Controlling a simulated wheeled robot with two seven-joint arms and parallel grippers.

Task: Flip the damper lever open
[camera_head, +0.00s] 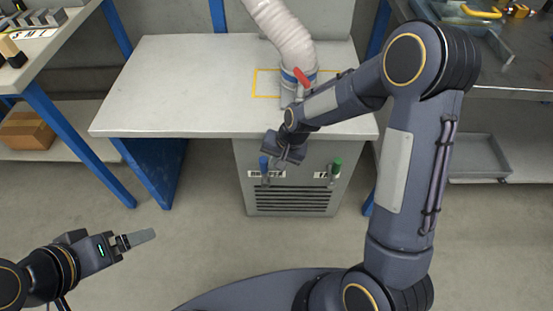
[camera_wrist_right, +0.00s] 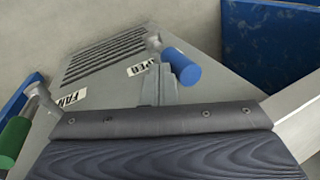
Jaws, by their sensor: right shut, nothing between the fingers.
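The damper lever has a blue handle (camera_head: 264,163) and sits on the front of the grey cabinet (camera_head: 245,185) under the table. Its label is partly hidden and shows "PER" in the right wrist view. There the blue handle (camera_wrist_right: 182,67) is just right of my right fingers (camera_wrist_right: 160,85), on a short metal arm. My right gripper (camera_head: 276,160) is shut and empty, close beside the handle; I cannot tell whether they touch. My left gripper (camera_head: 137,239) is at the lower left, far from the cabinet; its jaws show edge-on.
A green-handled lever (camera_head: 337,165) labelled FAN is right of the damper lever. A vent grille (camera_head: 290,201) lies below. A white hose (camera_head: 284,32) and a red lever (camera_head: 302,77) stand on the table (camera_head: 180,85). Floor is free in front.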

